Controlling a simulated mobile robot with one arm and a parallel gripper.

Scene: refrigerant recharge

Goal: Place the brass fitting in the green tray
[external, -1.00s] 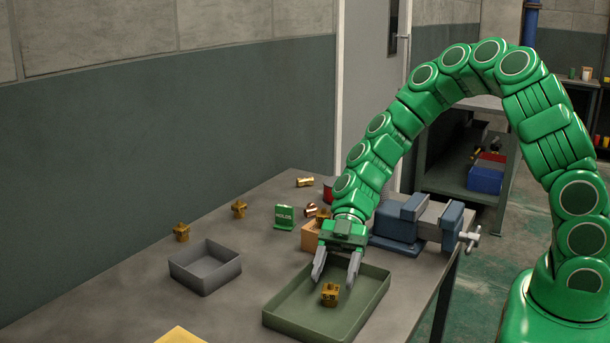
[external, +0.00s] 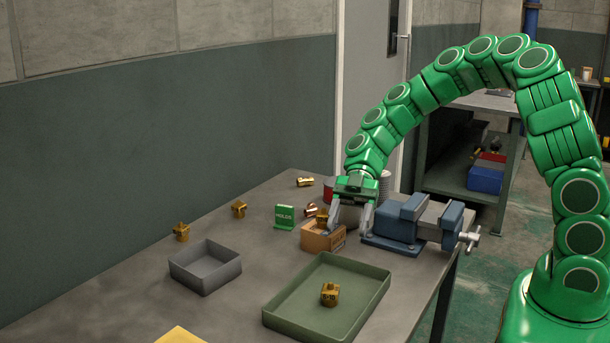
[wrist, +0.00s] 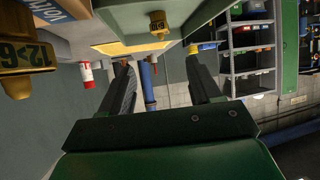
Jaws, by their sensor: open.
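A brass fitting (external: 330,294), a block with dark lettering, sits inside the green tray (external: 374,300) on the bench. In the wrist view, a similar lettered brass piece (wrist: 158,22) shows against a tray-like surface, and another brass block (wrist: 22,55) is at the left edge. My gripper (external: 350,228) is open, its fingers apart. It is behind the green tray, beside a small cardboard box and left of the vise. No fitting shows between its fingers (wrist: 163,85) in the wrist view.
A grey tray (external: 205,284) is left of the green tray. More brass pieces stand behind it (external: 239,209) and on the cardboard box (external: 322,216). A green sign (external: 284,217) stands near the box. The blue vise (external: 395,228) is at the right edge.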

